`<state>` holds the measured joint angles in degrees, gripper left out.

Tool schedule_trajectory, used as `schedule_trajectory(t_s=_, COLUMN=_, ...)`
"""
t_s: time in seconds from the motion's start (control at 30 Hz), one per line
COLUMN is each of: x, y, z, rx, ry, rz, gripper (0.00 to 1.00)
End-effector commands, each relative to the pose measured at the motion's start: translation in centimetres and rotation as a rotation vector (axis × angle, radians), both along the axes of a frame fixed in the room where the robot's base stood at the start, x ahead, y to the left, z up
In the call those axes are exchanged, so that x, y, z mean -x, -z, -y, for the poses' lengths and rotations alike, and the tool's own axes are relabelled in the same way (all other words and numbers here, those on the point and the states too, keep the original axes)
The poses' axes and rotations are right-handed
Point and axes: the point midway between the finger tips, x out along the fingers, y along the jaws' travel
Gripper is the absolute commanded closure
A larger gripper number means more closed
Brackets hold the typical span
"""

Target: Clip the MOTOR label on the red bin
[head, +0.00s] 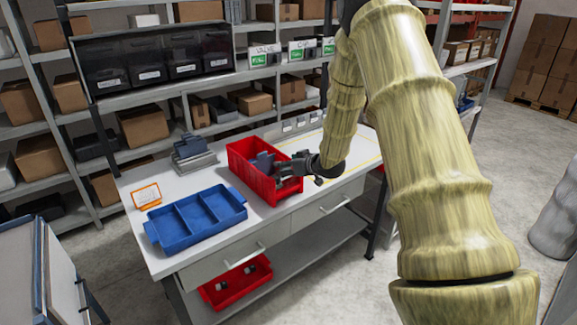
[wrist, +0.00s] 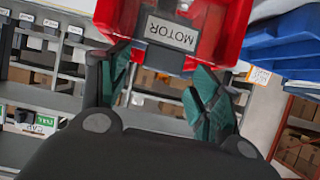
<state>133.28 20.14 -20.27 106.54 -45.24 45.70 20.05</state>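The red bin (head: 250,178) stands on the white workbench with blue-grey parts inside. In the wrist view its red wall (wrist: 222,40) fills the top middle. The MOTOR label (wrist: 172,33), a pale card in a dark holder, shows upside down against that wall. I cannot make it out in the head view. My gripper (head: 284,168) is at the right end of the bin. In the wrist view my gripper (wrist: 160,72) has its green-padded fingers spread apart, with the label just beyond and between their tips. Nothing is held between the fingers.
A blue divided tray (head: 196,219) and an orange-framed card (head: 146,197) lie left of the bin. A grey stack (head: 194,158) stands behind them. Small holders (head: 300,122) line the bench's back edge. Shelves with boxes stand behind. The bench's right side is mostly clear.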

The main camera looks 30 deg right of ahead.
Motion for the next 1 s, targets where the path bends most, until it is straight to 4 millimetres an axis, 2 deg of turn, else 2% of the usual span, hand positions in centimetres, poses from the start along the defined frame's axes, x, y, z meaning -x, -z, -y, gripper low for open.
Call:
schedule_trajectory(t_s=0.23, x=0.2, y=-0.1, z=0.0, rx=0.0, ry=0.0, rz=0.0, gripper=0.37)
schedule_trajectory(t_s=0.37, x=1.0, y=-0.5, z=0.1, rx=0.0, ry=0.001, rz=-0.001, gripper=0.37)
schedule_trajectory(t_s=1.0, x=9.3, y=-4.7, z=1.0, rx=-0.001, ry=0.0, rz=0.0, gripper=0.37)
